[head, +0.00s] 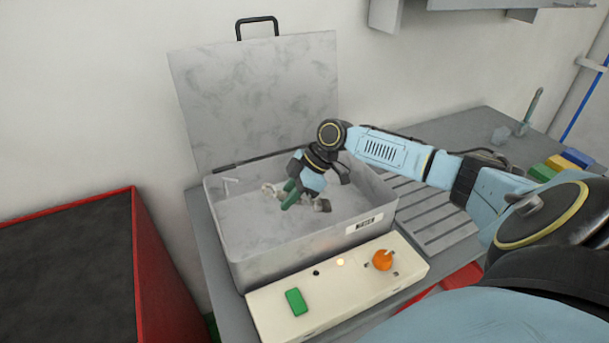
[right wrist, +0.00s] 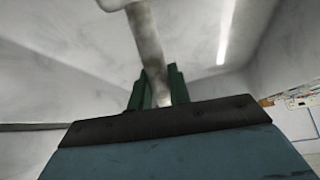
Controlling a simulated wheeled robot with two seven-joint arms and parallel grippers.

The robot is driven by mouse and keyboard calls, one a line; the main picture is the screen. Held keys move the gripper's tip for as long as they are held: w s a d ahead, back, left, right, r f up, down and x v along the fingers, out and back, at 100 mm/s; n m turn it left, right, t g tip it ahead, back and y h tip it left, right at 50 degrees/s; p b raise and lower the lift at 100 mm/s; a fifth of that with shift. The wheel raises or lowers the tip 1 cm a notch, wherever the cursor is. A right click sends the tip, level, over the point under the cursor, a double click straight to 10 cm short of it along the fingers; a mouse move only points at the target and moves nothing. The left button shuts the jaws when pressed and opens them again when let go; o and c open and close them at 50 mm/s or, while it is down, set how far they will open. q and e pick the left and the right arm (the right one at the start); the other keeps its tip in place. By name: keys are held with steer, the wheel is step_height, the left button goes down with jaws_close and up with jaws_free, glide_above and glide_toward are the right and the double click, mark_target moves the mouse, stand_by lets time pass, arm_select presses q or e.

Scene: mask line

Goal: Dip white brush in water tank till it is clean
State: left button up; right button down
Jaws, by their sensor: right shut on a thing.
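The water tank (head: 290,243) is an open grey metal box with its lid (head: 255,95) raised against the wall. My right gripper (head: 288,200) reaches down inside the tank, its green fingers near the tank floor or water surface; I cannot tell which. It is shut on the white brush (head: 270,189), of which a pale, dirty-looking part shows beside the fingers. In the right wrist view the brush (right wrist: 147,45) stands between the green fingers (right wrist: 158,88), with brownish marks on its pale handle. Its bristles are not clearly seen. My left gripper is not in view.
A cream control panel (head: 330,292) with a green button (head: 296,301) and orange knob (head: 383,260) lies before the tank. A ribbed drainboard (head: 430,213) is to its right. Coloured blocks (head: 560,165) and a grey-green upright tool (head: 530,112) stand farther right. A red-sided, black-topped unit (head: 160,270) is left.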

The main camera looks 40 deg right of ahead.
steer(key=shift+r, duration=0.1)
step_height(320, 180, up, 16)
steer(key=p, duration=1.3)
steer(key=shift+f+p, duration=0.25)
steer(key=shift+p, duration=0.05)
stand_by(1.9)
step_height(320, 180, up, 4)
steer(key=shift+p, duration=0.8)
